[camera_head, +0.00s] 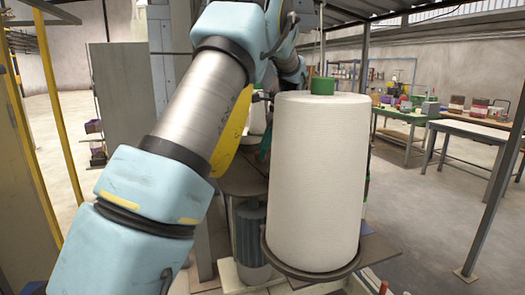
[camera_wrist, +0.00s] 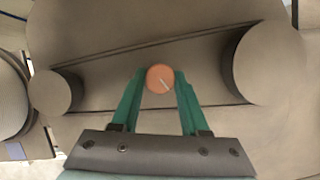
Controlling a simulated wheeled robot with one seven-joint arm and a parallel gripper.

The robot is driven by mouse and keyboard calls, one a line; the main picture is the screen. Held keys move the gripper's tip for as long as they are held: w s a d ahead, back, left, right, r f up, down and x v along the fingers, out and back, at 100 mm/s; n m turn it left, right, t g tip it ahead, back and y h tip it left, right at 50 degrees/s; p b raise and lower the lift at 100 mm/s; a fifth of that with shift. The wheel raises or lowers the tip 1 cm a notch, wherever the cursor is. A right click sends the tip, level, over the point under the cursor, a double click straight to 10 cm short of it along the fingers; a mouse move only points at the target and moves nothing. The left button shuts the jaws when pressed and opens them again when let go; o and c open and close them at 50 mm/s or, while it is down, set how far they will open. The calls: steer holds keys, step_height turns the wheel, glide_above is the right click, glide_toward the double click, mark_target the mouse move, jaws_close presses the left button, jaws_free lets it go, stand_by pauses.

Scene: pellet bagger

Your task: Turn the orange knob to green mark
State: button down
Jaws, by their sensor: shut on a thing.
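The orange knob (camera_wrist: 159,77) shows in the wrist view as a small round disc with a pale pointer line running from near its middle toward the lower right. My gripper (camera_wrist: 161,82) has its two green fingers on either side of the knob, shut on it. I see no green mark around the knob; the fingers cover its left and right sides. In the head view a bit of a teal finger shows behind the white roll, and the knob is hidden there.
A large white roll (camera_head: 316,185) with a green top stands on a round plate close to my arm. In the wrist view, round discs flank the knob at left (camera_wrist: 54,93) and right (camera_wrist: 269,63). Work tables (camera_head: 470,130) stand at the far right, with open floor before them.

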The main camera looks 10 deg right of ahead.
steer(key=n+g, duration=0.2)
steer(key=n, duration=0.3)
steer(key=shift+w, duration=0.15)
steer(key=shift+h, duration=0.3)
stand_by(0.3)
steer(key=shift+c, duration=2.1)
jaws_free()
steer(key=shift+r, duration=0.15)
